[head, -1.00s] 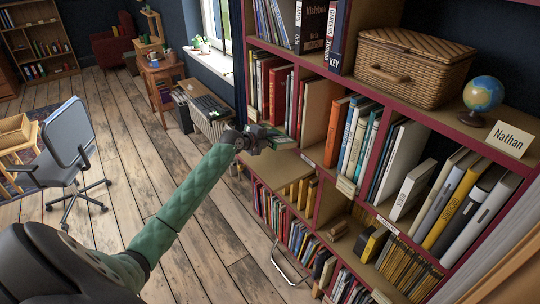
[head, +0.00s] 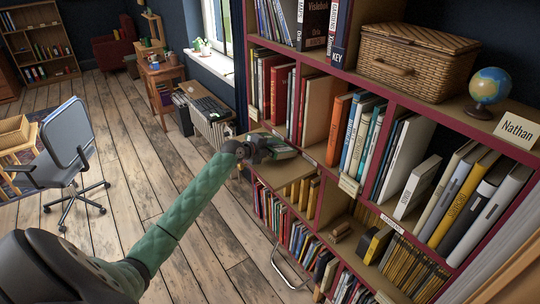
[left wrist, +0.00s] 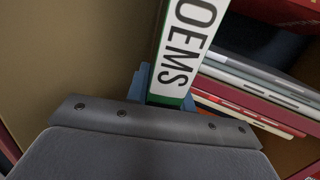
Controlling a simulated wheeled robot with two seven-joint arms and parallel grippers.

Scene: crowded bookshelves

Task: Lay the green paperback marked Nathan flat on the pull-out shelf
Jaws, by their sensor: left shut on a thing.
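My left gripper (head: 262,150) is at the mid-height bay of the bookshelf, shut on a green book (head: 284,153). In the left wrist view the green book (left wrist: 178,55) shows a white spine label with the black letters "OEMS", between the blue fingertips (left wrist: 165,86). The name Nathan is not visible on the book. The pull-out shelf (head: 284,172) is the pale board below the gripper. The book looks close above it, but I cannot tell whether they touch. My right gripper is not in view.
Upright books (head: 279,92) fill the bay behind the gripper. Open wooden floor (head: 130,170) lies left of the bookcase.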

